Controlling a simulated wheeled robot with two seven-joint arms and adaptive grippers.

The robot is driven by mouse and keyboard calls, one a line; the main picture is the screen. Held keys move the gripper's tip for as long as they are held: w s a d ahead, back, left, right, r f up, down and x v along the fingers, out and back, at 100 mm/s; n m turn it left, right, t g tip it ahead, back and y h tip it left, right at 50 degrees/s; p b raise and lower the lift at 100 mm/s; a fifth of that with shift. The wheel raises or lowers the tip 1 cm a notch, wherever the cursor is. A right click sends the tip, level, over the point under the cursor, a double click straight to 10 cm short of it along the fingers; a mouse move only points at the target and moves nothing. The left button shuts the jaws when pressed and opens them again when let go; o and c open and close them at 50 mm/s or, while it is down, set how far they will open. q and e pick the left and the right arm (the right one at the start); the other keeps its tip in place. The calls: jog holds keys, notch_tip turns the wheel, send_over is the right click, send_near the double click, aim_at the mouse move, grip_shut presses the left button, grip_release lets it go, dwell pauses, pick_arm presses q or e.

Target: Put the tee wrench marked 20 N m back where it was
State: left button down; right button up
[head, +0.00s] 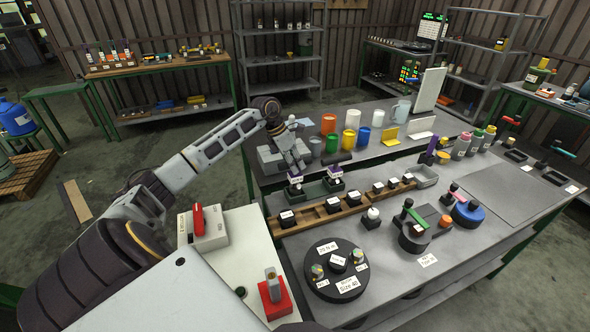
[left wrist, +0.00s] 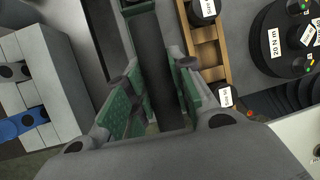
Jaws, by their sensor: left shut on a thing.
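My left gripper (head: 294,168) is over the dark green rack (head: 316,191) in the head view. Its fingers also show in the left wrist view (left wrist: 154,75), shut on a long dark bar (left wrist: 155,55) that looks like a tee wrench's handle. Below the fingers in the head view is a white-labelled purple part (head: 295,180), apparently of the held wrench; its marking is too small to read. A second labelled tool (head: 335,173) with a black handle stands to its right at the rack. I cannot tell whether the held wrench touches the rack. My right gripper is not in view.
A wooden rack (head: 352,207) with several black labelled pieces runs just in front. A black round fixture (head: 337,284), labelled 20 N m, stands nearer. Coloured cups (head: 350,143) stand behind. Bare grey tabletop lies right of centre.

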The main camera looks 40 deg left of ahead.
aim_at(295, 177)
pick_arm(q)
notch_tip(295, 177, down, 2)
jog(key=shift+f, duration=0.2)
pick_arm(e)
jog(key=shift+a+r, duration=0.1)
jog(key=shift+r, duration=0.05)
pick_arm(q)
jog(key=shift+f, duration=0.15)
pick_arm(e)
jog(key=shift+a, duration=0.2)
pick_arm(q)
jog(key=c, duration=1.2)
grip_release()
jog(key=shift+c, duration=0.2)
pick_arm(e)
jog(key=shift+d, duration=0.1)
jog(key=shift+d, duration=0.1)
